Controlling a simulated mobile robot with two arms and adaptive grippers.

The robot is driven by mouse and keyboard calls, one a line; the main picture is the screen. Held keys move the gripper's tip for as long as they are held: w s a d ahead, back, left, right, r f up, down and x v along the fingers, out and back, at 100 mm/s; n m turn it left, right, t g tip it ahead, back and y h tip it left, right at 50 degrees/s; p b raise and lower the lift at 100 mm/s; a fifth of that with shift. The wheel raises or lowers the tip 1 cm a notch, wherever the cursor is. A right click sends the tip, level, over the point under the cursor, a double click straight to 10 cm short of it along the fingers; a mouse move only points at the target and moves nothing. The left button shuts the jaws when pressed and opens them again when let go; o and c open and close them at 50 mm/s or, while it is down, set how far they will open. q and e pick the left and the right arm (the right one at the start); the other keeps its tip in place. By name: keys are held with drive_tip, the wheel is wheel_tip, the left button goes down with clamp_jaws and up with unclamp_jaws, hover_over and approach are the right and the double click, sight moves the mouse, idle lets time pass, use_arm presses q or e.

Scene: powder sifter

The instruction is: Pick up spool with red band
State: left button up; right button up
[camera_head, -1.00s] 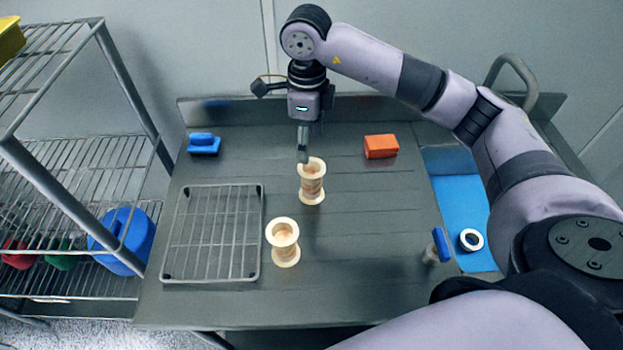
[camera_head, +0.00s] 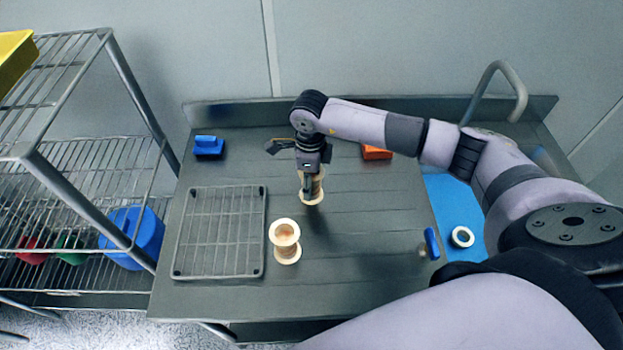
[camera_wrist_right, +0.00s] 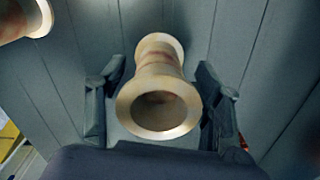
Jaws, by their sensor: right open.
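Two cream spools stand upright on the grey table. The far spool (camera_head: 317,186) is partly hidden behind my right gripper (camera_head: 309,190) in the head view. In the right wrist view this spool (camera_wrist_right: 157,83) shows a faint reddish-brown band around its waist. My right gripper (camera_wrist_right: 160,108) is open, with one finger on each side of the spool; I cannot tell if either touches it. The near spool (camera_head: 285,242) stands in front and to the left, its middle brownish; its end also shows in the wrist view (camera_wrist_right: 22,18). My left gripper is not in view.
A wire rack (camera_head: 220,232) lies left of the spools. A blue block (camera_head: 208,147) and an orange block (camera_head: 376,152) sit at the back. A white ring (camera_head: 462,237) lies on a blue mat (camera_head: 447,195) at right, near a blue-topped item (camera_head: 431,243).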

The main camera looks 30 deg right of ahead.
drive_tip(key=c, duration=1.3)
